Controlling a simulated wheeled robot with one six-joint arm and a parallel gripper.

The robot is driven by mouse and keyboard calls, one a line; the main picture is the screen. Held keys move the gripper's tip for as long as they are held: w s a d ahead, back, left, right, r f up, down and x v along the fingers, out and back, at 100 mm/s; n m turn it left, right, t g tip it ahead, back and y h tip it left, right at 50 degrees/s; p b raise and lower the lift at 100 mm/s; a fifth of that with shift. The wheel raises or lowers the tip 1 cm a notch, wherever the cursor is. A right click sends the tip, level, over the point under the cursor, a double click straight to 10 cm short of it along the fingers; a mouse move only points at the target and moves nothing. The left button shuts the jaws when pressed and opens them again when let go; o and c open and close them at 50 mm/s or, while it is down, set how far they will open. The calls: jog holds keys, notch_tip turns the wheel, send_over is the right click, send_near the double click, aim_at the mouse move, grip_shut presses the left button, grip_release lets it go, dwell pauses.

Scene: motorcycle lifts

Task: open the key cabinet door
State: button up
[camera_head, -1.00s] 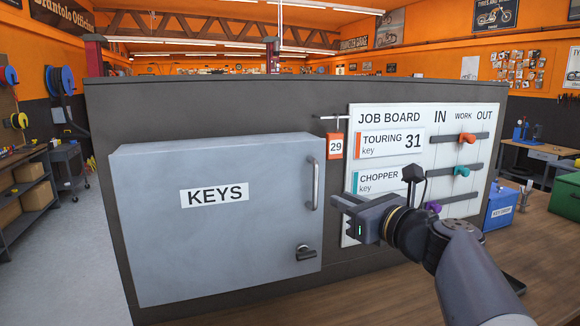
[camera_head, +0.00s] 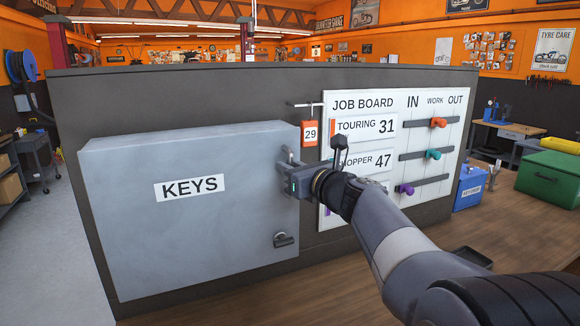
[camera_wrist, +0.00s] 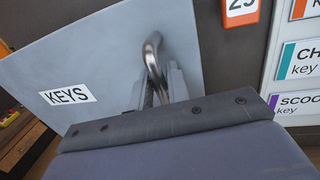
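The grey key cabinet (camera_head: 130,215) is fixed to a dark panel, and its door, labelled KEYS, is shut. A dark latch (camera_head: 285,240) sits at the door's lower right. The curved metal door handle (camera_wrist: 153,58) is near the door's right edge in the wrist view; my gripper hides most of it in the head view. My gripper (camera_head: 287,158) is at the handle, and in the wrist view its two fingers (camera_wrist: 160,90) stand apart on either side of the handle's near part. Contact with the handle cannot be made out.
The job board (camera_head: 385,105) with coloured sliding knobs is right of the cabinet, and an orange 29 tag (camera_head: 310,134) hangs between them. A blue box (camera_head: 470,188) and a green box (camera_head: 550,178) stand on the wooden bench (camera_head: 440,245) at right.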

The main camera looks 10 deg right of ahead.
grip_shut()
jog(key=shift+s, duration=0.1)
dwell(0.4)
